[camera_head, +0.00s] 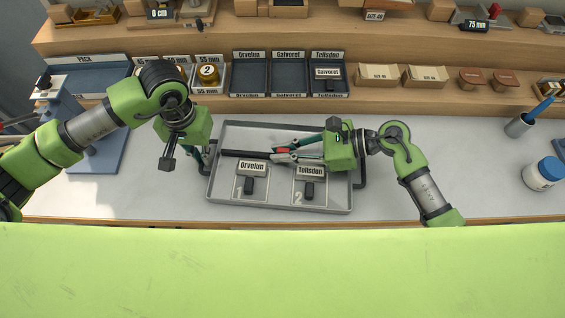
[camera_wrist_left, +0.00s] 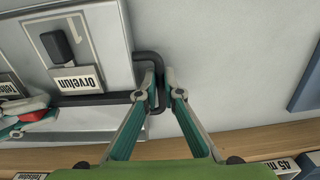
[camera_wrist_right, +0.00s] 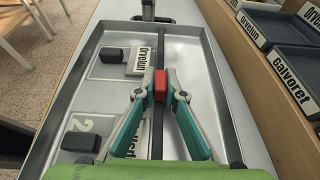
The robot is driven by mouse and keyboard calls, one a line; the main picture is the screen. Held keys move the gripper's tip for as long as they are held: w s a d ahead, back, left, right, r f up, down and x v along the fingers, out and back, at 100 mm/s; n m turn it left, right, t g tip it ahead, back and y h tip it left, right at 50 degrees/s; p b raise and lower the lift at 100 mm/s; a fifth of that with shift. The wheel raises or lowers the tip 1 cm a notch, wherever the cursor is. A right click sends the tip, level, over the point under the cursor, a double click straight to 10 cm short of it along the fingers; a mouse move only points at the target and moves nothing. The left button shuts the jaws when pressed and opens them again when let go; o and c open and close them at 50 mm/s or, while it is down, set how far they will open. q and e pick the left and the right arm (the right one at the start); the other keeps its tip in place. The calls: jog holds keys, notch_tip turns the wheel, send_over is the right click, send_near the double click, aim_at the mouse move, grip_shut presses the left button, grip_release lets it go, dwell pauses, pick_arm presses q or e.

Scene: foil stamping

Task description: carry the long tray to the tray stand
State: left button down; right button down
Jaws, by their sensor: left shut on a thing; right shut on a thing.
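The long grey tray (camera_head: 262,134) sits on the white worktop, with a dark handle at each end. My left gripper (camera_head: 205,158) is shut on the left handle (camera_wrist_left: 148,58), seen closely in the left wrist view. My right gripper (camera_head: 281,151) reaches over the tray from the right and is shut on a small red block (camera_wrist_right: 160,86) at the dark bar running along the tray. The right handle (camera_head: 361,167) is free. The tray holds an Orvelun plate (camera_head: 252,167) by number 1 and a Tellsdon plate (camera_head: 310,171) by number 2, each with a dark block. I cannot identify the tray stand.
Behind the tray, a wooden shelf carries dark labelled bins (camera_head: 289,76) and small boxes (camera_head: 378,73). A blue-grey apparatus (camera_head: 98,150) stands at left. A pen cup (camera_head: 519,125) and white jar (camera_head: 541,174) stand at right.

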pick_arm(q)
jog(key=shift+r, duration=0.15)
pick_arm(e)
jog(key=shift+r, duration=0.2)
